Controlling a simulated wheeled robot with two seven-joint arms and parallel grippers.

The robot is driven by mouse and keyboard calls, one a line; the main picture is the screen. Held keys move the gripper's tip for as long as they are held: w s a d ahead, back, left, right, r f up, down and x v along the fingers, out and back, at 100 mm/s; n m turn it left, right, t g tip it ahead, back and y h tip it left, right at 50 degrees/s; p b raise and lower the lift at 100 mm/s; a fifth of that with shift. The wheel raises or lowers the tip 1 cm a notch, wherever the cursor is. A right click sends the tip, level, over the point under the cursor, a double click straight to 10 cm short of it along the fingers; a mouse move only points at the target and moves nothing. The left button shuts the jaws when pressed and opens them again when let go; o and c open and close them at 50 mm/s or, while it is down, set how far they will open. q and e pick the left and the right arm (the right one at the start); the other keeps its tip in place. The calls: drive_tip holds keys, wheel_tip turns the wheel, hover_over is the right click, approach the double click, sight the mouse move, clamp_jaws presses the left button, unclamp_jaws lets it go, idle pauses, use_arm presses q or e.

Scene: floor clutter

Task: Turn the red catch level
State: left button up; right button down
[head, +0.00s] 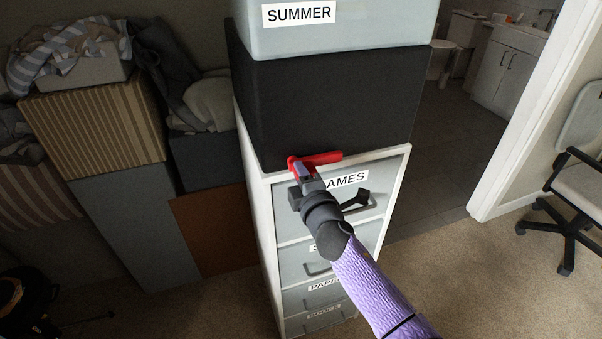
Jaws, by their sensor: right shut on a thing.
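The red catch (322,159) is at the top front edge of the white drawer cabinet (256,202), just above the top drawer with a label ending in "AMES" (349,180). Its bar runs to the right and looks near level, tilted slightly up at the right end. My right gripper (298,168) is shut on the catch's left end, and its fingers hide part of it. My right arm also covers part of the top drawer and its handle (362,198). My left gripper is not in view.
A black box (335,100) and a pale box labelled SUMMER (380,25) stand on the cabinet. Boxes with clothes (95,125) are stacked at left. An office chair (580,185) stands at right. Carpet (470,280) is clear at lower right.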

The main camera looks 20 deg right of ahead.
idle(0.5)
drive_tip(key=c, duration=0.6)
unclamp_jaws()
drive_tip(key=s+p, duration=0.1)
drive_tip(key=s, duration=0.9)
drive_tip(key=shift+d+p, duration=0.15)
drive_tip(key=shift+p, duration=0.15)
